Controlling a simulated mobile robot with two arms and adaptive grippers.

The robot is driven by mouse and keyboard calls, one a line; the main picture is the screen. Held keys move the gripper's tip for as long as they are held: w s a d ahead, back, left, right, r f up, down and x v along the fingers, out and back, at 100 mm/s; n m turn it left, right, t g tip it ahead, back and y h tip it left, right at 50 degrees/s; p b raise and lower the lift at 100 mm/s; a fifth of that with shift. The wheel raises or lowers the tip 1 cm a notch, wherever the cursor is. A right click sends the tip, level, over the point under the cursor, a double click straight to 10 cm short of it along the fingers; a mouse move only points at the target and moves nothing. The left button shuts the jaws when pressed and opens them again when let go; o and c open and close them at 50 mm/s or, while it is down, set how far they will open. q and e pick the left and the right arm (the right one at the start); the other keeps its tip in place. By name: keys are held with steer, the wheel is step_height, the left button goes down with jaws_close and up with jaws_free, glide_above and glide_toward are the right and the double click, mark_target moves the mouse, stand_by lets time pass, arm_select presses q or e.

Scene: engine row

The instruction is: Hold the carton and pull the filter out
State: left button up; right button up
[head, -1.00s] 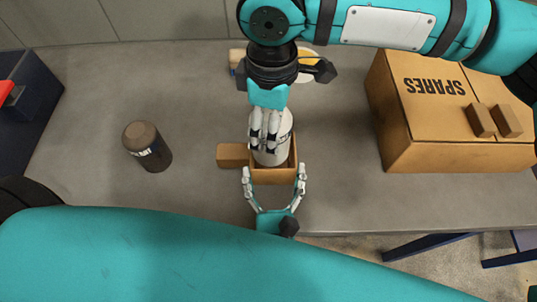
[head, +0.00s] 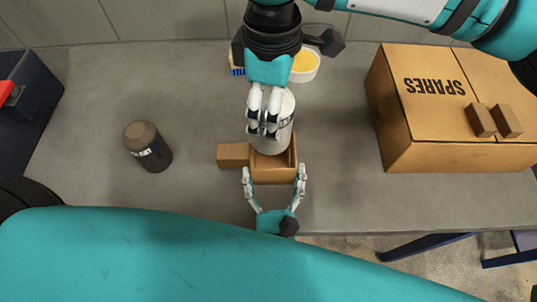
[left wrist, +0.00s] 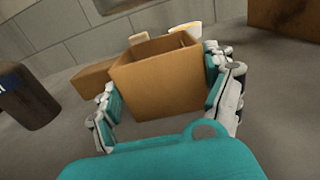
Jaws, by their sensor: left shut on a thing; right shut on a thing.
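The small open brown carton (head: 273,176) stands on the grey bench near its front edge. My left gripper (head: 273,183) is shut on its sides; the left wrist view shows the fingers (left wrist: 165,100) on both sides of the carton (left wrist: 160,85). The filter (head: 272,143), a white cylinder with dark print, is upright in my right gripper (head: 264,128), which is shut on its upper part. In the head view its lower end overlaps the carton's opening. No filter shows above the carton's rim in the left wrist view.
A brown block or flap (head: 233,155) is left of the carton. Behind are a white bowl with yellow contents (head: 305,66) and a brush (head: 237,67). A large SPARES box (head: 440,110) is at right, a dark blue bin (head: 33,100) at left.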

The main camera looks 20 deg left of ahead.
stand_by(0.4)
arm_select(q)
steer(key=o, duration=1.5)
